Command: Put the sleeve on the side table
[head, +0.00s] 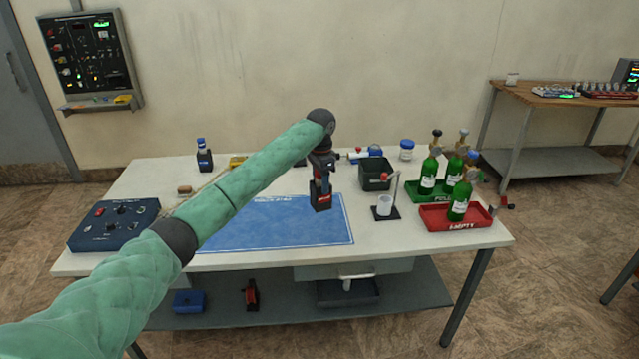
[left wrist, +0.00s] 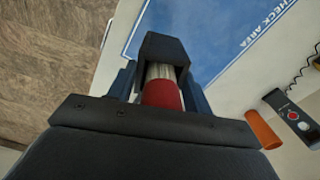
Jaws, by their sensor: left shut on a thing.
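My left gripper (head: 321,172) reaches over the blue mat (head: 230,225) on the white table. It is shut on the sleeve (head: 320,199), a dark block with a red label. In the left wrist view the dark block (left wrist: 162,48) sits beyond a silver and red cylinder (left wrist: 163,92) between the blue fingers. I cannot tell whether the block touches the mat. The side table (head: 560,97), with a wooden top and a lower shelf, stands at the back right. My right gripper is not in view.
On the white table (head: 420,250) stand a dark bin (head: 376,174), green bottles (head: 460,205) in green and red trays (head: 450,222), and a blue control box (head: 113,224).

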